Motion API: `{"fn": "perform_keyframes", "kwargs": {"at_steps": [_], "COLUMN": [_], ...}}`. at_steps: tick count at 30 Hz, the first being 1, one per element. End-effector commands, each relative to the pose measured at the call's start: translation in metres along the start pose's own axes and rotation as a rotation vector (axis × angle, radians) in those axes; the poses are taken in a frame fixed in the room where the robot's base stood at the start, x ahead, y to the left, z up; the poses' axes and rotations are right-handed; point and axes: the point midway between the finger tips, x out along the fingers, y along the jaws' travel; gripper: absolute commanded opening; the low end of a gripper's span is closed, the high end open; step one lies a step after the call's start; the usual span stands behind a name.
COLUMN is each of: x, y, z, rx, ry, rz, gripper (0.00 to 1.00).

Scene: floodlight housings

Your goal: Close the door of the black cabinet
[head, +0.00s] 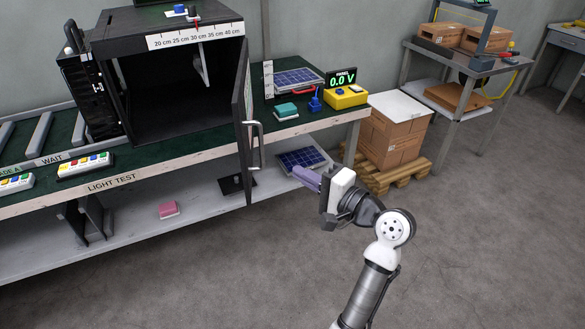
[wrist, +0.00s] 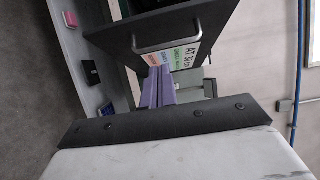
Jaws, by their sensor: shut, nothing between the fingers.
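The black cabinet (head: 117,32) stands on the green-topped bench, with its dark inside showing through the open front. Its door (head: 241,105) is hinged at the right and swung far out, seen nearly edge-on. A metal handle (head: 259,146) sits on the door's outer face near its free edge. My gripper (head: 307,179), with purple fingers, is to the right of and below the handle, apart from it in the head view. In the wrist view the shut fingers (wrist: 157,82) point toward the door (wrist: 190,18), its handle (wrist: 168,42) and a coloured label. No object is between the fingers.
The bench holds a yellow meter (head: 345,97), a teal block (head: 286,111) and a solar panel (head: 299,79) right of the door. A lower shelf carries a pink block (head: 168,210). Cardboard boxes (head: 391,135) stand on a pallet at right. The floor in front is clear.

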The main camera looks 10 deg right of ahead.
Motion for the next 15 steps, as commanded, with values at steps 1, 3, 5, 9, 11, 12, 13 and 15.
{"fn": "perform_keyframes", "kwargs": {"at_steps": [1,3,5,9,11,12,13,15], "x": [0.011,0.026,0.04,0.07,0.081,0.085,0.088,0.095], "y": [-0.001,-0.002,-0.002,-0.002,-0.002,-0.002,-0.002,-0.001], "z": [0.001,0.001,0.001,0.001,0.001,0.008,0.011,0.018], "rx": [0.001,0.0,-0.001,0.0,0.0,0.0,0.0,-0.001], "ry": [-0.006,-0.005,-0.006,-0.005,-0.004,-0.005,-0.003,-0.003], "rz": [0.002,0.002,0.001,0.001,0.001,0.002,0.001,0.002], "gripper": [0.0,0.0,0.0,0.0,0.0,0.0,0.0,0.0]}}
